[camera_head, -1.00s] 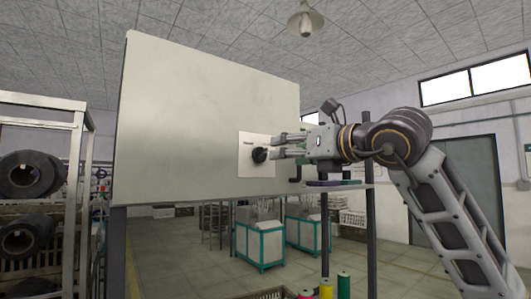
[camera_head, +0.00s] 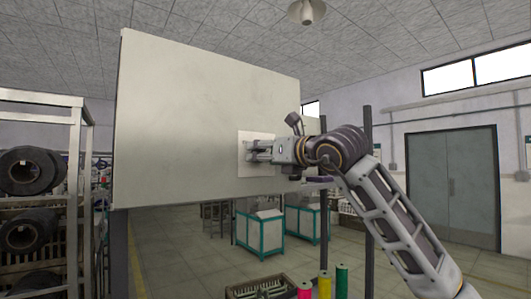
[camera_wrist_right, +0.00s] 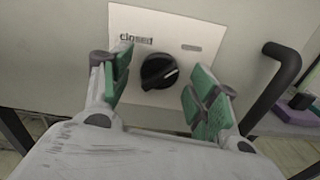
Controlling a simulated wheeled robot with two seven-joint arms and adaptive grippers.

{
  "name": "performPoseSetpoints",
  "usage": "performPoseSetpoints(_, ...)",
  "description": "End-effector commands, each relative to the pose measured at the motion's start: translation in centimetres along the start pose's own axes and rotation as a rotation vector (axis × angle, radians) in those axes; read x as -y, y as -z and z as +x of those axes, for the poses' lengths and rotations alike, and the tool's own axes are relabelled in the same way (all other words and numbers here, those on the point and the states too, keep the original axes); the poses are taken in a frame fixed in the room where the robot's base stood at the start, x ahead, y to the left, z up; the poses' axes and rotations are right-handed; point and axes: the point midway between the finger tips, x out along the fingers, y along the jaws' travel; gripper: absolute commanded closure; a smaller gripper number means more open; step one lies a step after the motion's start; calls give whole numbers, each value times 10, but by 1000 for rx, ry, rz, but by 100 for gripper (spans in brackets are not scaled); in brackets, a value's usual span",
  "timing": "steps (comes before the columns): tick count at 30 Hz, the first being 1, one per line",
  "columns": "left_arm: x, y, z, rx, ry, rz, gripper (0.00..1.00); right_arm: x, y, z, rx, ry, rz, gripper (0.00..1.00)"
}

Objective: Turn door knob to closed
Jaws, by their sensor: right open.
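The black door knob (camera_wrist_right: 160,72) sits on a white plate (camera_wrist_right: 183,22) that carries the word "closed" at its upper left in the right wrist view. The plate is on a large pale panel (camera_head: 200,110) in the head view. My right gripper (camera_wrist_right: 166,92) is open, with one green-padded finger on each side of the knob; a gap shows between each pad and the knob. In the head view my right gripper (camera_head: 258,150) is at the plate and hides most of the knob. My left gripper is not in view.
A black handle (camera_wrist_right: 275,85) stands out from the panel to the right of the knob. Shelves with dark rolls (camera_head: 30,170) stand at the left. Pink, yellow and green spools (camera_head: 324,284) stand at the bottom. The grey double door (camera_head: 450,188) is far back.

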Motion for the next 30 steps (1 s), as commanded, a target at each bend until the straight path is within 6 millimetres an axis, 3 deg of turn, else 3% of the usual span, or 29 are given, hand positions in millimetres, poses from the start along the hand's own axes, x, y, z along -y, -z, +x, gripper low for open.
performPoseSetpoints(7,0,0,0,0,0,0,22,0,1,0,0,0,0,41)
performPoseSetpoints(18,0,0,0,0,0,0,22,0,0,0,0,0,1,86)
performPoseSetpoints(30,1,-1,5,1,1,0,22,1,1,0,0,2,-58,86)
